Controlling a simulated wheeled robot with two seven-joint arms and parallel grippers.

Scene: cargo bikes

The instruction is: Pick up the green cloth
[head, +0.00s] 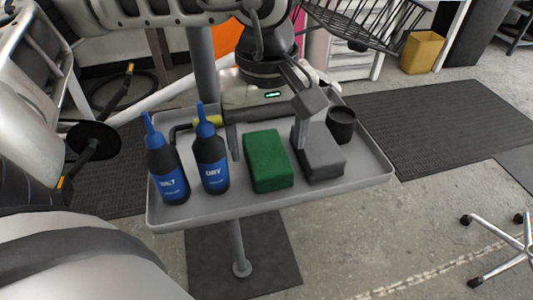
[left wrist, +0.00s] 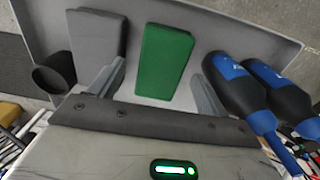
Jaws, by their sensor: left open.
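The green cloth (head: 268,163) is a folded block lying flat on the grey tray, between the dark bottles and a grey folded cloth (head: 325,166). My left gripper (head: 269,150) is open and empty at the far side of the green cloth. One finger shows to the left of the cloth, the other in front of the grey cloth. In the left wrist view the green cloth (left wrist: 164,60) appears between the two open fingers (left wrist: 158,72), with a gap to each. I cannot tell how high the fingertips are above the tray. My right gripper is not in view.
The tray (head: 240,209) has a raised rim. Two blue-capped bottles, one (head: 165,170) at the left and one (head: 211,165) nearer the cloth, stand upright. A black cup (head: 341,126) stands at the right. A yellow-marked tool (head: 207,121) lies along the back. The tray's front strip is clear.

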